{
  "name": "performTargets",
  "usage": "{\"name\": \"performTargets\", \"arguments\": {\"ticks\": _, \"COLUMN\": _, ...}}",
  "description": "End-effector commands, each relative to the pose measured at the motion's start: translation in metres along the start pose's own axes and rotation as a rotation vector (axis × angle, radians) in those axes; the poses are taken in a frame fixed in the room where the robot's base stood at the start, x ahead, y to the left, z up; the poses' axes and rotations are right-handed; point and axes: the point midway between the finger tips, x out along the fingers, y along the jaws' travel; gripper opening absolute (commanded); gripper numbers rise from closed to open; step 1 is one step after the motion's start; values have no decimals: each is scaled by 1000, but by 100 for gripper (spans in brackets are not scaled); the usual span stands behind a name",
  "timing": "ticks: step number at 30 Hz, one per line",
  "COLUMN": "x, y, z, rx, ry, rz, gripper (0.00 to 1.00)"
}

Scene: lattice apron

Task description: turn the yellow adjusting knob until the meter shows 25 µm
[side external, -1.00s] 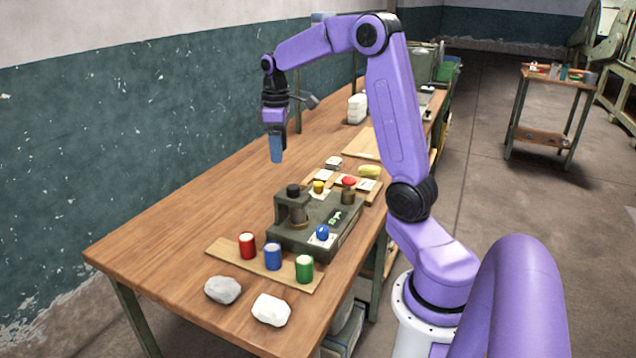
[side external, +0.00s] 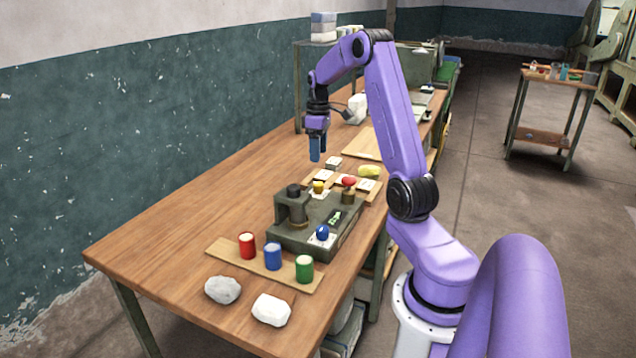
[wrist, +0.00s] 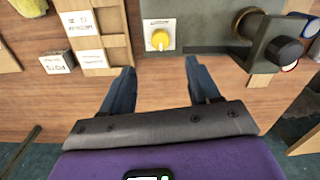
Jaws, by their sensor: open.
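The yellow knob (side external: 319,187) sits on a pale plate at the back of the dark green meter device (side external: 290,240). In the wrist view the yellow knob (wrist: 160,39) is ahead of my fingers, on a white plate with a pointer line. The small display (side external: 336,216) on the device's top is lit, but its digits are too small to read. My gripper (side external: 316,160) is above the table behind the knob, fingers down. In the wrist view my gripper (wrist: 160,82) is open and empty, its two blue fingers apart, with the knob beyond them.
A blue knob (side external: 322,233) and a red knob (side external: 349,182) are also on the device. Wooden trays with labelled blocks (wrist: 75,22) lie beside the device. The table's left side is clear.

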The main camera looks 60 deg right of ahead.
Motion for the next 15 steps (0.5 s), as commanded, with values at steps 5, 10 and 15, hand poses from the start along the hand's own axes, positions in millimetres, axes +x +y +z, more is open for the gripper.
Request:
{"name": "performTargets", "arguments": {"ticks": 5, "x": 35, "y": -1, "z": 0, "rx": 0, "ry": -3, "rz": -3, "gripper": 61}}
{"name": "performTargets", "arguments": {"ticks": 10, "x": 67, "y": -1, "z": 0, "rx": 0, "ry": -2, "rz": -3, "gripper": 61}}
{"name": "performTargets", "arguments": {"ticks": 15, "x": 92, "y": -1, "z": 0, "rx": 0, "ry": -2, "rz": -2, "gripper": 61}}
